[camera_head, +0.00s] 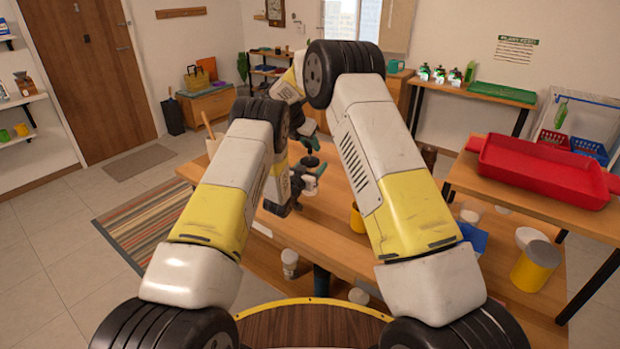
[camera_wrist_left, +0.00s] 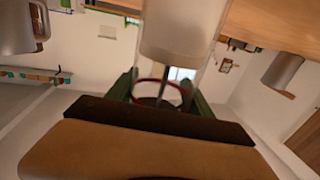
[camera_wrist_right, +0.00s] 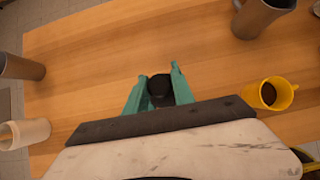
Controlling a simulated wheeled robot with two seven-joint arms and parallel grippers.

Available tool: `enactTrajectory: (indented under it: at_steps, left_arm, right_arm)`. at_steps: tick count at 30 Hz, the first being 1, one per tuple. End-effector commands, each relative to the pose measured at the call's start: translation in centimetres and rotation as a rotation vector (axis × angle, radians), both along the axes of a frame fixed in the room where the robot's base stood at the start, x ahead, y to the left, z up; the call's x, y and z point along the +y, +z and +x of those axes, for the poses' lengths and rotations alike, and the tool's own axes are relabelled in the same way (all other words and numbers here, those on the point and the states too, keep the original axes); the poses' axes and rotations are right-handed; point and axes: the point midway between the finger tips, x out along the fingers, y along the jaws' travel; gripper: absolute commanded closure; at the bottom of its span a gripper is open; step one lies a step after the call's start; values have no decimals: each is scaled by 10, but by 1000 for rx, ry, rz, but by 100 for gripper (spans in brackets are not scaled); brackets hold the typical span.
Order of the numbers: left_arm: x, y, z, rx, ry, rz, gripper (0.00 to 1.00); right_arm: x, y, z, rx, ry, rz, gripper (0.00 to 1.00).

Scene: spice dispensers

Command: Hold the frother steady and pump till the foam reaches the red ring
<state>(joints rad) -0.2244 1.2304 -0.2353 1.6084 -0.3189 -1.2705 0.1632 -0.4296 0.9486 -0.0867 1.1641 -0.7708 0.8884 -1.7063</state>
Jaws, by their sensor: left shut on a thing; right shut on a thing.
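The frother is a clear cylinder (camera_wrist_left: 212,45) with white contents, a thin rod and a red ring (camera_wrist_left: 138,88). In the left wrist view, the white and the ring are apart, with a clear stretch between them. My left gripper (camera_wrist_left: 160,95) has its green fingers on either side of the cylinder, shut on it. The black plunger knob (camera_wrist_right: 160,87) sits between the teal fingers of my right gripper (camera_wrist_right: 159,82), which is shut on it. In the head view the knob (camera_head: 311,160) is above the wooden table, and my arms partly hide the frother.
A yellow mug (camera_wrist_right: 283,92) with dark contents stands on the table (camera_wrist_right: 90,70), right of the knob. Metal cups (camera_wrist_right: 20,67) and a cream cup (camera_wrist_right: 28,133) stand around. A red tray (camera_head: 545,170) is on another table at the right. Bare wood surrounds the knob.

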Motion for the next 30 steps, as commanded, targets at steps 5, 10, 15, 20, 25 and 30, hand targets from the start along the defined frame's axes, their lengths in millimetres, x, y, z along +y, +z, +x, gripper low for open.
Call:
enactTrajectory:
  at_steps: [5,10,15,20,25,30]
  left_arm:
    - [0,0,0,-1,-1,0,96]
    - [0,0,0,-1,-1,0,96]
    - [0,0,0,-1,-1,0,96]
    - [0,0,0,-1,0,0,96]
    - [0,0,0,0,0,0,96]
    - [0,0,0,0,0,0,96]
  right_arm:
    - [0,-14,0,1,1,0,100]
    - [0,-22,0,1,1,0,100]
    - [0,-21,0,1,1,0,100]
    - [0,-11,0,-2,-1,2,100]
    - [0,1,0,-2,-1,2,100]
    - [1,13,0,-2,0,3,100]
